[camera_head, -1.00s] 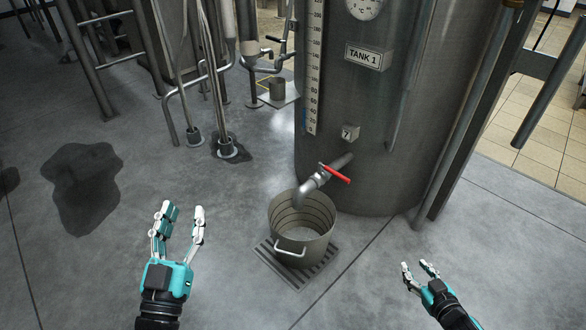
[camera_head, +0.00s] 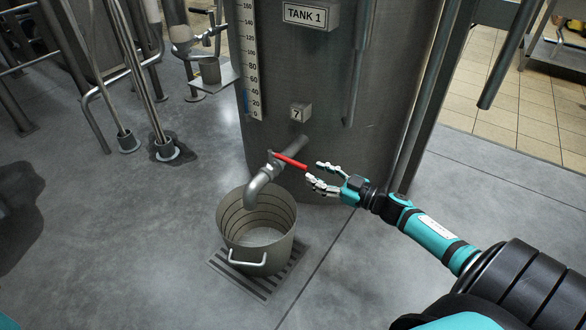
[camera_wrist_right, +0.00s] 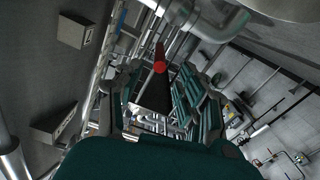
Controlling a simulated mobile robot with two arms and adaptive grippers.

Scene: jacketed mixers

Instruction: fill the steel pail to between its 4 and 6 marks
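The steel pail (camera_head: 233,237) stands upright on a floor grate, under the spout (camera_head: 257,187) of TANK 1 (camera_head: 330,110). Rings line its inner wall; their numbers cannot be read and I cannot tell if liquid is inside. The valve's red lever (camera_head: 290,161) points to the right of the spout. My right gripper (camera_head: 316,173) is open and empty, its fingertips just right of the lever's end. In the right wrist view the red lever (camera_wrist_right: 160,66) shows ahead between the fingers, apparently not gripped. My left gripper is out of view.
The grate (camera_head: 283,276) lies flush around the pail's base. Pipes and legs stand at the left. Floor in front is clear; a wet patch (camera_head: 18,215) lies left.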

